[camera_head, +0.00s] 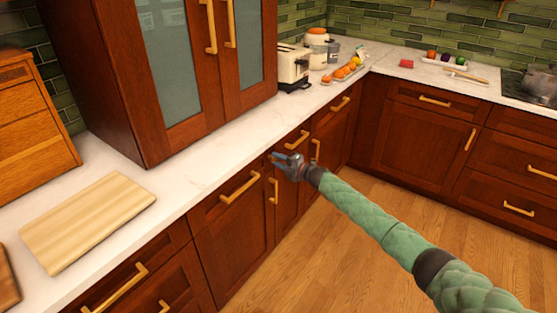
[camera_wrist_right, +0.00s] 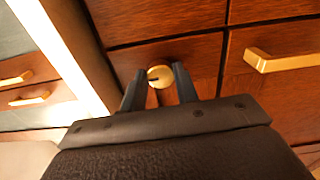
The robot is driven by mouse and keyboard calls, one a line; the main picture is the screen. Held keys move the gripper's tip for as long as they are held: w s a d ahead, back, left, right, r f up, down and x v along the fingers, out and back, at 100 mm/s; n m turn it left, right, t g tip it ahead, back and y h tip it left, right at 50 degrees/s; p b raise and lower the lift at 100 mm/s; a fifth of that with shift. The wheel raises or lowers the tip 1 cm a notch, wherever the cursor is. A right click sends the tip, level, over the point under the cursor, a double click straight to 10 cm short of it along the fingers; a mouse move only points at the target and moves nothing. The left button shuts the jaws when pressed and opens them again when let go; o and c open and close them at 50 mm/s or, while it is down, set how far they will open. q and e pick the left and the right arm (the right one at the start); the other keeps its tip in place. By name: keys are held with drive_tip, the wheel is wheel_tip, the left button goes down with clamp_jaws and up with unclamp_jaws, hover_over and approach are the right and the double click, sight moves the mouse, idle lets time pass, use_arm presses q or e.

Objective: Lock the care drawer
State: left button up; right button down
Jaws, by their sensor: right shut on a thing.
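In the right wrist view a round brass lock knob (camera_wrist_right: 160,75) sits on a small reddish-brown drawer front (camera_wrist_right: 206,56), which I take to be the care drawer. A dark mark shows on the knob's face. My right gripper (camera_wrist_right: 159,82) has one dark finger on each side of the knob and is shut on it. In the head view my right gripper (camera_head: 279,160) is at the cabinet fronts just below the counter edge, and the knob is hidden there. The drawer front looks flush with its neighbours. My left gripper is not in view.
A brass bar handle (camera_wrist_right: 285,60) is right of the knob in the wrist view. The white counter (camera_head: 215,156) runs above the drawers, with a cutting board (camera_head: 88,217) and a toaster (camera_head: 293,68). The wooden floor (camera_head: 300,268) is clear.

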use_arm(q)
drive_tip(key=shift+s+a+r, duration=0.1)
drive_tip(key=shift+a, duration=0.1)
use_arm(e)
drive_tip(key=shift+d+m, duration=0.1)
drive_tip(key=shift+m, duration=0.3)
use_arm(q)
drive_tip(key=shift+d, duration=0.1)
use_arm(e)
drive_tip(key=c, duration=1.1)
unclamp_jaws()
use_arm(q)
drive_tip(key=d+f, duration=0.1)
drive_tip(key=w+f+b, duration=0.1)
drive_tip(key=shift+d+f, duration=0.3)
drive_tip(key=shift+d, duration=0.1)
use_arm(e)
drive_tip(key=v, duration=0.7)
drive_tip(key=shift+s+d, duration=0.2)
drive_tip(key=shift+d, duration=0.1)
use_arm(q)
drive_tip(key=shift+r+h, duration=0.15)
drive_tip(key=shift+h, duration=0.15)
use_arm(e)
drive_tip(key=shift+w+f, duration=0.1)
